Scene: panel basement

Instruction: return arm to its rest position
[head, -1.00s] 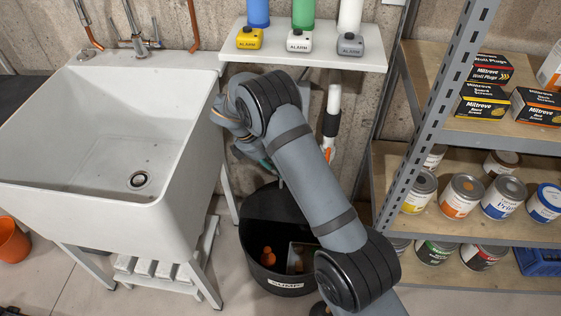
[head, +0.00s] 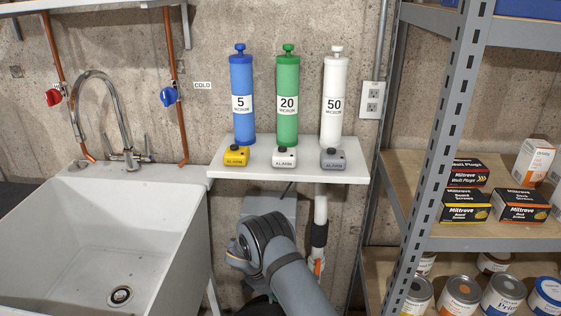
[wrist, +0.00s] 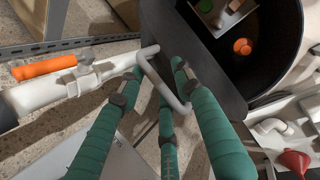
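My arm shows at the bottom centre of the head view, bent below the small white shelf (head: 300,174). My gripper is hidden there. No object is clearly clamped.
In the wrist view, a black tub (wrist: 285,62) lies upper right, and a white pipe with an orange handle (wrist: 45,67) lies left. The head view shows a white sink (head: 160,215) left, filter cylinders (head: 288,100) on the shelf, and metal shelving (head: 440,160) right.

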